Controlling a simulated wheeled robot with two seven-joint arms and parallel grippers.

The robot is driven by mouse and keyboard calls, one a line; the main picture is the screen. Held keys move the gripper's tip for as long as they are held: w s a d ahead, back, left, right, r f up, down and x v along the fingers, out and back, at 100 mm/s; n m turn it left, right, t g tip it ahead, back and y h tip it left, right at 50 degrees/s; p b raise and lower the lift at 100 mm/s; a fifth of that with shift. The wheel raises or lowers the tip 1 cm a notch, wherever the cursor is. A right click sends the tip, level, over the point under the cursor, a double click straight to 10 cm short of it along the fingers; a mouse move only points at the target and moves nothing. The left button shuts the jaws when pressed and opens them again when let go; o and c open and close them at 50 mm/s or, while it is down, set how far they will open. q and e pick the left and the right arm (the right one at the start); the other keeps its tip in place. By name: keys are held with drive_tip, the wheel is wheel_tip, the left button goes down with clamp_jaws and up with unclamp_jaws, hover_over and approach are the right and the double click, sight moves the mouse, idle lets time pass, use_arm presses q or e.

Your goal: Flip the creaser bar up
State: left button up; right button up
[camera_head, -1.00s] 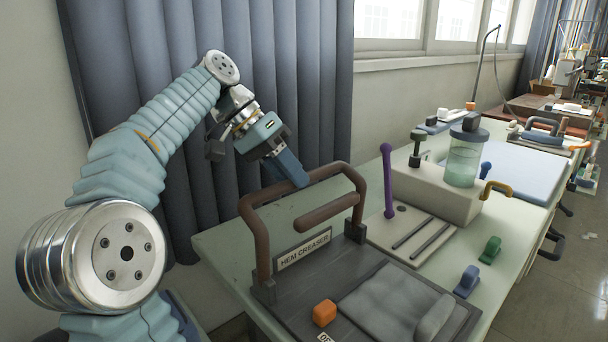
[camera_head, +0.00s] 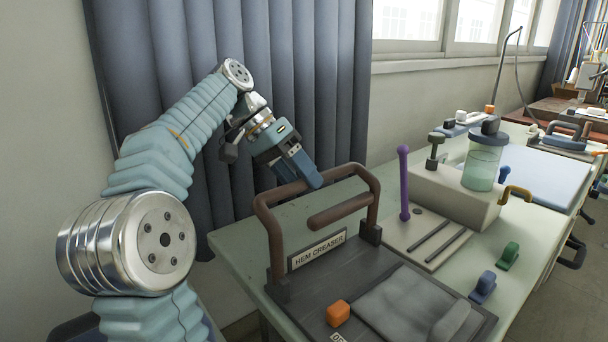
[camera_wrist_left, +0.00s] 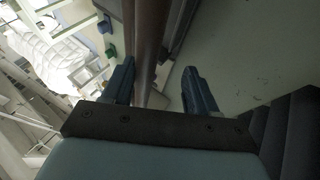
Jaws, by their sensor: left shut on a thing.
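The hem creaser (camera_head: 318,255) is a dark machine with a "HEM CREASER" label at the front of the pale green table. Its brown creaser bar (camera_head: 350,172) is a raised hoop standing up at the back of the machine, with a shorter inner grip bar (camera_head: 340,212). My left gripper (camera_head: 313,184) is at the top of the hoop, its blue fingers shut on it. In the left wrist view, the brown bar (camera_wrist_left: 149,40) passes between the two fingers (camera_wrist_left: 158,86). The fingers hide part of the bar's top. My right gripper is not in view.
An orange block (camera_head: 338,313) and grey folded cloth (camera_head: 405,302) lie on the machine's bed. Right of the hoop stand a purple lever (camera_head: 404,182) and a beige unit with a clear jar (camera_head: 482,165). Blue-grey curtains (camera_head: 300,80) hang behind my arm.

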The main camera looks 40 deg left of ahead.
use_arm(q)
drive_tip(key=shift+o, duration=1)
drive_tip(key=shift+a+f, duration=0.3)
drive_tip(key=shift+f, duration=0.05)
drive_tip(key=shift+r, duration=0.1)
drive_tip(key=s+d+r, duration=0.9)
drive_tip(key=d+r, duration=0.1)
drive_tip(key=r, duration=0.3)
drive_tip(key=shift+s+d+r, duration=0.15)
drive_tip(key=shift+s+d, duration=0.15)
drive_tip(key=shift+s, duration=0.05)
